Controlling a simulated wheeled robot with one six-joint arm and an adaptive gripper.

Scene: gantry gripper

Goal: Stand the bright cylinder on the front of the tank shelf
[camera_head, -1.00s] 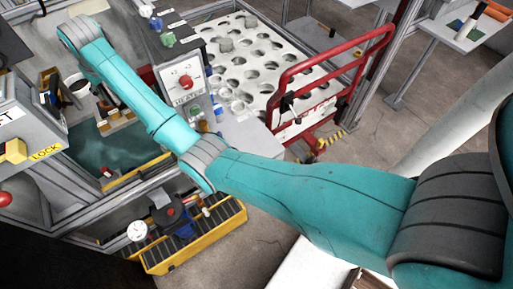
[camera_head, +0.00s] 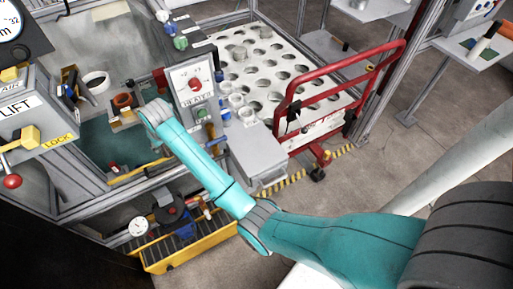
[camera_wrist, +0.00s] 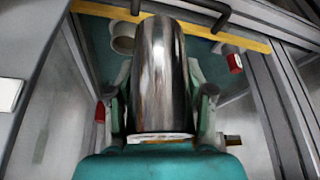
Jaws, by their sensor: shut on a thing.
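A bright, shiny metal cylinder (camera_wrist: 158,60) fills the middle of the wrist view. My gripper (camera_wrist: 159,88) is shut on it, with one finger on each side. In the wrist view, a dark green surface with a yellow edge strip (camera_wrist: 258,44) lies beyond the cylinder; it looks like the tank shelf. My gripper and the cylinder cannot be made out in the head view, hidden by my arm.
A white ring (camera_head: 96,82) and an orange ring (camera_head: 122,100) stand towards the back of the tank. A heater panel (camera_head: 193,84) stands to its right, with a red-railed cart (camera_head: 290,110) beyond. A yellow tray (camera_head: 185,245) with a gauge sits below. A LIFT box (camera_head: 32,105) is at the left.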

